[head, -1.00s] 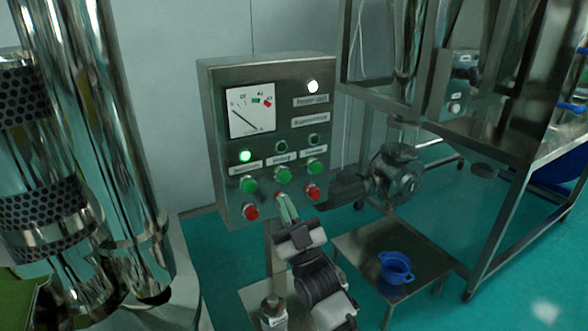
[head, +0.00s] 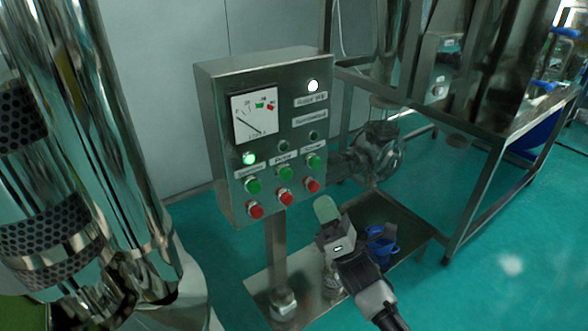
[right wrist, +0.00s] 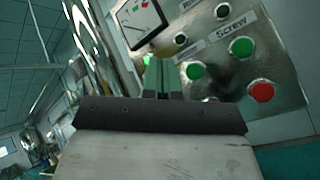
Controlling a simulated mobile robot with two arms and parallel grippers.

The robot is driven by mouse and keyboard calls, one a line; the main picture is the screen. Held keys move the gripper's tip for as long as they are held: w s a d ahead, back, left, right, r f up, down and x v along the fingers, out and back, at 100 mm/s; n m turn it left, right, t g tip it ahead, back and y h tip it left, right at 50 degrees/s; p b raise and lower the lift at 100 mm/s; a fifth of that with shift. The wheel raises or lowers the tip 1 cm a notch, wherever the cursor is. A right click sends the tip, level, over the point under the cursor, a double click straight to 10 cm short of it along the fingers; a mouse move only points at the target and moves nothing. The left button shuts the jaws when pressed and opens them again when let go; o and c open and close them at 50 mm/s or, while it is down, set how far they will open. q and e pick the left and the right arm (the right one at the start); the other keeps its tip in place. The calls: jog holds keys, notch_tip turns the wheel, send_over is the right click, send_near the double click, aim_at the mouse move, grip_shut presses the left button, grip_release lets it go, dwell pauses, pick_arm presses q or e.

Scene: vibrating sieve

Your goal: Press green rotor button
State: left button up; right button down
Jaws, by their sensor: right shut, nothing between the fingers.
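The control box (head: 238,110) carries three green buttons, left (head: 252,186), middle (head: 284,171) and right (head: 313,160), above three red ones. The labels above them are hard to read in the head view. In the right wrist view the rightmost green button (right wrist: 242,47) is labelled Screw. The label by the green button beside it (right wrist: 196,71) is blurred, so I cannot tell which is the rotor button. My right gripper (head: 326,208) is shut and empty, right of and below the buttons, apart from them. Its fingers also show in the right wrist view (right wrist: 160,75). My left gripper is not in view.
The green lamp (head: 248,158) above the left column is lit; the lamps over the other two are dark. A white lamp (head: 313,86) glows at top right. A shiny steel column stands at left.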

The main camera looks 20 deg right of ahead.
aim_at(287, 175)
jog(key=shift+s+d+n, duration=0.1)
jog(key=shift+d+n, duration=0.05)
jog(key=shift+n, duration=0.35)
jog(key=w+a+b, duration=0.3)
jog(key=w+b, duration=0.1)
jog(key=w, duration=0.4)
jog(key=shift+w+b, duration=0.2)
jog(key=shift+b, duration=0.2)
dwell(1.7)
jog(key=shift+w+a+b, duration=0.1)
jog(key=shift+w+b, duration=0.3)
jog(key=shift+b, duration=0.1)
